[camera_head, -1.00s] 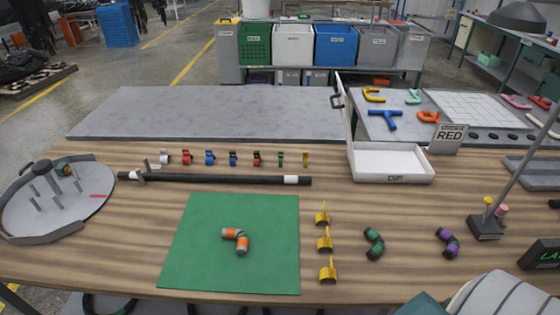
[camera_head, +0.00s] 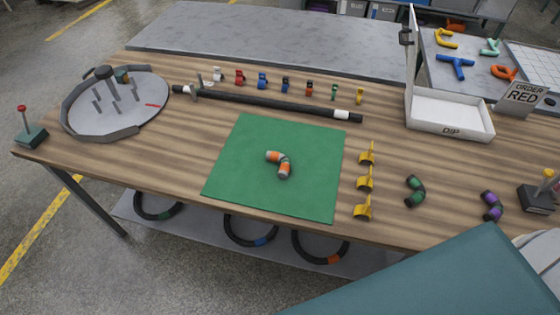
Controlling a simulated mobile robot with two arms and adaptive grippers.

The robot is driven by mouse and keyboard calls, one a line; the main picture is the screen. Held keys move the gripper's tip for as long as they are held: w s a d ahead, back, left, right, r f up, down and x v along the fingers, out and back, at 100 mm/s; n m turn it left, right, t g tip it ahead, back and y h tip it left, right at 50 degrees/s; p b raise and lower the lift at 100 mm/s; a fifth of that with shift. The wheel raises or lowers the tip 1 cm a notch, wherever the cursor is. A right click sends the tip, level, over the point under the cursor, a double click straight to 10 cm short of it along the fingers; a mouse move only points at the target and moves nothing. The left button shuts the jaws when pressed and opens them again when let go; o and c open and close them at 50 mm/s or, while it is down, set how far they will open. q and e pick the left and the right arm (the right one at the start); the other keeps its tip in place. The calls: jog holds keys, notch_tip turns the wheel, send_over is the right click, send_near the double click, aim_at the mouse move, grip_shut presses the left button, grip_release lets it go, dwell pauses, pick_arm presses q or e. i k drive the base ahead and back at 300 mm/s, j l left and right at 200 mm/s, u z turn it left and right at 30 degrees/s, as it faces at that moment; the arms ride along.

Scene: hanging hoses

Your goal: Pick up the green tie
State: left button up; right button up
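The green tie (camera_head: 335,91) is most likely the small green piece standing in a row of small coloured ties along the back of the wooden table. It is between an orange-red tie (camera_head: 309,88) on its left and a yellow tie (camera_head: 359,95) on its right. A dark bar (camera_head: 270,103) lies in front of the row. Neither of my grippers is in view.
A green mat (camera_head: 240,185) holds an orange-and-grey elbow hose (camera_head: 281,163). Yellow holders (camera_head: 364,181) stand right of it. A round grey tray (camera_head: 130,118) is at left, a white DIP tray (camera_head: 450,128) at back right. Black hoses (camera_head: 250,230) hang below the front edge.

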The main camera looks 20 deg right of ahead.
aim_at(335, 86)
jog(key=i+j+z, duration=0.1)
jog(key=z, duration=1.1)
